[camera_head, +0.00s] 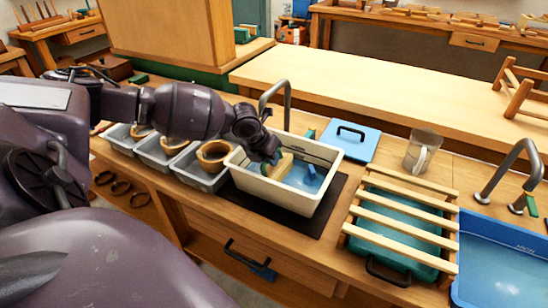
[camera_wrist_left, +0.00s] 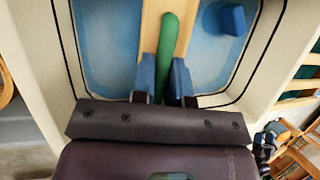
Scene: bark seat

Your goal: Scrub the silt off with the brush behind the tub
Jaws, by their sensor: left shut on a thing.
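A cream tub (camera_head: 272,192) with a pale blue inside stands on a dark mat; its inside fills the left wrist view (camera_wrist_left: 100,60). My left gripper (camera_head: 272,158) is low over the tub's left part. Its blue fingers (camera_wrist_left: 165,85) are shut on a green bar-shaped handle (camera_wrist_left: 168,45), probably the brush's. A pale wooden piece (camera_head: 286,163) lies directly under the handle; I cannot tell if they are joined. A blue piece (camera_head: 311,176) is in the tub, apart from the gripper (camera_wrist_left: 232,18). No silt can be made out. My right gripper is not in view.
Several grey trays, one with a wooden ring (camera_head: 213,155), stand left of the tub. A tap (camera_head: 287,100) and a blue lidded board (camera_head: 348,142) are behind it. A clear jug (camera_head: 421,150), a slatted rack (camera_head: 400,222) and a blue basin (camera_head: 500,260) are right.

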